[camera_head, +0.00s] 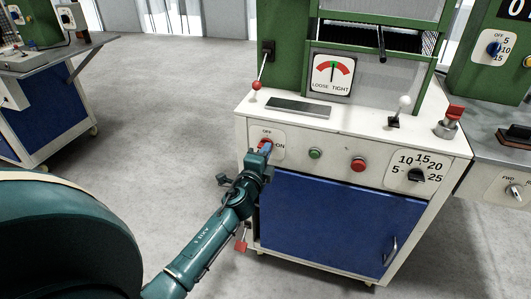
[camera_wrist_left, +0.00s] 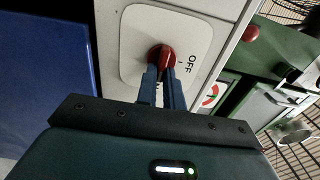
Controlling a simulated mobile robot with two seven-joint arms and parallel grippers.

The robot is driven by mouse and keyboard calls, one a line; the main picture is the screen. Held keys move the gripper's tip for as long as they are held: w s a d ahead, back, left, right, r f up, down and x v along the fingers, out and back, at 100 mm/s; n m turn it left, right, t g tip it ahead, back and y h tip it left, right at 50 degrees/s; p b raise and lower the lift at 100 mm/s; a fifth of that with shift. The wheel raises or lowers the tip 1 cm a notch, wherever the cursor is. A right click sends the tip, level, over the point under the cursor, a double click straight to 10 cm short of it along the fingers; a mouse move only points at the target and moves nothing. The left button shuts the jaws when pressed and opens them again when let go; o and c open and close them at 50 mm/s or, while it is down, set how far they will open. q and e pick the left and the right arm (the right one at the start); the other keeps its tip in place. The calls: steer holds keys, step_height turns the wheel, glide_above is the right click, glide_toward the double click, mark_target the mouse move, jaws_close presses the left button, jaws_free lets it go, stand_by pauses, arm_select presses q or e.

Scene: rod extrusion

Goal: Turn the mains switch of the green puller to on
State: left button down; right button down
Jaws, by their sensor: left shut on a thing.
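The green puller (camera_head: 290,45) has a white control panel above a blue door. Its mains switch is a red knob (camera_head: 266,143) on a white plate marked OFF at the top and ON at the right. In the left wrist view the red knob (camera_wrist_left: 160,55) sits between the blue fingers. My left gripper (camera_head: 265,149) is shut on the red knob, and its fingers hide part of the knob and plate. Which mark the knob points to I cannot tell. My right gripper is in neither view.
Right of the switch are a green button (camera_head: 315,153), a red button (camera_head: 358,164) and a black dial (camera_head: 416,175). A red-tipped lever (camera_head: 257,86) and a white-tipped lever (camera_head: 404,102) stand above.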

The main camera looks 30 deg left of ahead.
arm_select(q)
steer(key=c, duration=1.5)
jaws_free()
steer(key=v, duration=1.3)
steer(key=shift+s+a, duration=0.1)
steer(key=shift+s, duration=0.05)
steer(key=shift+f, duration=0.1)
